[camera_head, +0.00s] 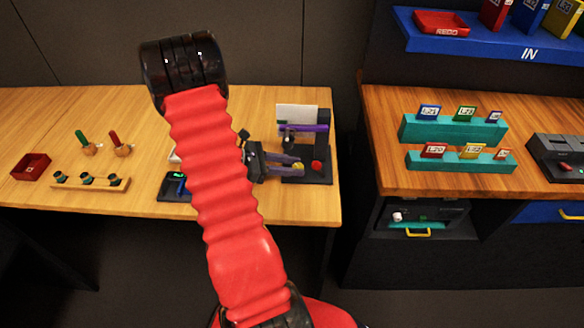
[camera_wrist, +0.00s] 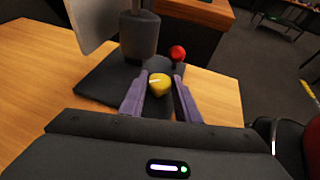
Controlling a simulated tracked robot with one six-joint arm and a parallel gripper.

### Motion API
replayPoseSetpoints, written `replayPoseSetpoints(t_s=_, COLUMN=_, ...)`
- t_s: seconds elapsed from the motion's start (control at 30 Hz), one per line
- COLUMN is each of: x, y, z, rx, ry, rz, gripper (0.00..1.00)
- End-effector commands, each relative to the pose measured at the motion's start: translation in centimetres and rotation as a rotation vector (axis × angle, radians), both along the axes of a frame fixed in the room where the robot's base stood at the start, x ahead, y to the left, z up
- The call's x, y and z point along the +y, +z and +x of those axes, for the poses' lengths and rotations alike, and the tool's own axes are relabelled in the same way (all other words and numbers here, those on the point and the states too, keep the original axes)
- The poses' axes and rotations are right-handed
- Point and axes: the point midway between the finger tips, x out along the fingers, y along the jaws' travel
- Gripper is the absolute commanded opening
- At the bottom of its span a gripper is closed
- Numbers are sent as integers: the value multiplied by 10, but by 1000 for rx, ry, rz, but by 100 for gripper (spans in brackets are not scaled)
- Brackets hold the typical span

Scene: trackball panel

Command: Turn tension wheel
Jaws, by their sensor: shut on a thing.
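The device on the right end of the left table has a dark base (camera_wrist: 100,88), a white panel (camera_head: 297,114) and a purple bar (camera_head: 311,128). A small yellow round knob, which looks like the tension wheel (camera_wrist: 158,82), sits low on it. It also shows in the head view (camera_head: 299,167). My gripper (camera_wrist: 160,92) has its two purple fingers on either side of the yellow knob and is shut on it. In the head view my gripper (camera_head: 295,163) reaches in from the left. The knob's underside is hidden.
A red knob (camera_wrist: 177,53) stands on the base just beyond the yellow one. A dark grey cylinder (camera_wrist: 139,35) hangs over the base close by. A black device (camera_head: 174,188) lies left of my arm. A second bench (camera_head: 390,180) with teal racks stands right, across a gap.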

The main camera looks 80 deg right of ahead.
Motion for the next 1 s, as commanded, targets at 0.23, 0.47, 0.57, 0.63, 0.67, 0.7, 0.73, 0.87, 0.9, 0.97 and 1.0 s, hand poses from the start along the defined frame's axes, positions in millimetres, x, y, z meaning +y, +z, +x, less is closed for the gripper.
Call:
replayPoseSetpoints(t_s=0.23, x=-3, y=1, z=0, rx=1, ry=-144, rz=-2, gripper=7)
replayPoseSetpoints(t_s=0.47, x=-3, y=1, z=1, rx=1, ry=-177, rz=0, gripper=7)
replayPoseSetpoints(t_s=0.57, x=-3, y=1, z=1, rx=1, ry=-176, rz=0, gripper=7)
replayPoseSetpoints(t_s=0.63, x=-3, y=1, z=1, rx=1, ry=-176, rz=0, gripper=7)
replayPoseSetpoints(t_s=0.67, x=-3, y=1, z=1, rx=1, ry=-176, rz=0, gripper=30)
replayPoseSetpoints(t_s=0.7, x=-3, y=1, z=1, rx=1, ry=-175, rz=-1, gripper=33)
replayPoseSetpoints(t_s=0.73, x=-3, y=1, z=1, rx=1, ry=-175, rz=-1, gripper=35)
replayPoseSetpoints(t_s=0.87, x=-3, y=0, z=1, rx=0, ry=-175, rz=1, gripper=44)
replayPoseSetpoints(t_s=0.9, x=-3, y=0, z=1, rx=0, ry=-175, rz=1, gripper=47)
replayPoseSetpoints(t_s=0.97, x=-3, y=0, z=1, rx=0, ry=-174, rz=0, gripper=47)
replayPoseSetpoints(t_s=1.0, x=-3, y=0, z=1, rx=0, ry=-174, rz=0, gripper=47)
